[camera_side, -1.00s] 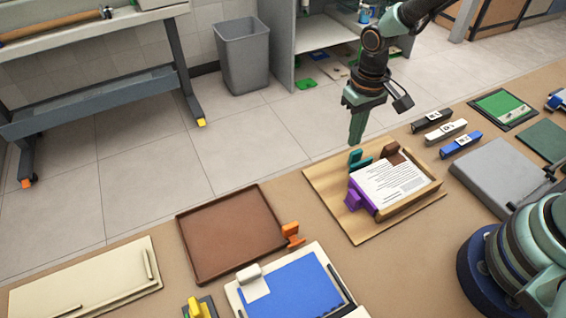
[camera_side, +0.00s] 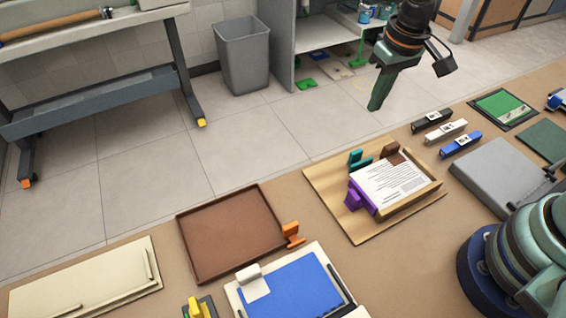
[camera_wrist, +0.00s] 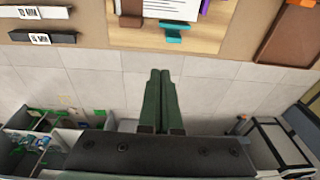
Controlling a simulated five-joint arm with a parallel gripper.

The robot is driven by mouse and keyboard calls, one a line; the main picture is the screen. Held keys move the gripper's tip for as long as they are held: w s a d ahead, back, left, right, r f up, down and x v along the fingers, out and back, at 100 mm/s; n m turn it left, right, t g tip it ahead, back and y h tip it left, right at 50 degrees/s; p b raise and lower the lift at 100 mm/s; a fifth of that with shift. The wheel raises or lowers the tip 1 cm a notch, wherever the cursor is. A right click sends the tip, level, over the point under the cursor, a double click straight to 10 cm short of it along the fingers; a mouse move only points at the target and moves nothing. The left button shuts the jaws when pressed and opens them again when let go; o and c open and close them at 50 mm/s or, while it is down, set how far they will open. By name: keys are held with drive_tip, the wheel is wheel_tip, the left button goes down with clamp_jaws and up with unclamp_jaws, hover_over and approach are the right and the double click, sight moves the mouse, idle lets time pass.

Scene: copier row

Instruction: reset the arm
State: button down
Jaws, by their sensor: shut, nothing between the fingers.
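My gripper (camera_side: 375,104) is shut and empty. In the side view it hangs in the air behind the bench's far edge, above and beyond the wooden board (camera_side: 340,213). In the wrist view its green fingers (camera_wrist: 158,75) lie together, pointing towards the bench edge. On the board is a wooden tray with a printed paper stack (camera_side: 388,183). A purple clip (camera_side: 355,197), a teal clip (camera_side: 359,160) and a brown clip (camera_side: 391,153) stand around the stack. My gripper touches none of them.
A brown tray (camera_side: 230,235), an orange clip (camera_side: 291,233) and a blue sheet (camera_side: 288,290) lie left of the board. Black (camera_side: 431,121), white (camera_side: 446,132) and blue (camera_side: 461,145) labelled bars and a grey box (camera_side: 500,172) lie right. A bin (camera_side: 243,60) stands on the floor.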

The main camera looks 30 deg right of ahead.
drive_tip(key=s+d+r+t, duration=0.4)
drive_tip(key=s+d+r, duration=0.2)
drive_tip(key=r, duration=0.4)
drive_tip(key=shift+s+d+r, duration=0.15)
drive_tip(key=shift+s+r, duration=0.25)
drive_tip(key=shift+s, duration=0.25)
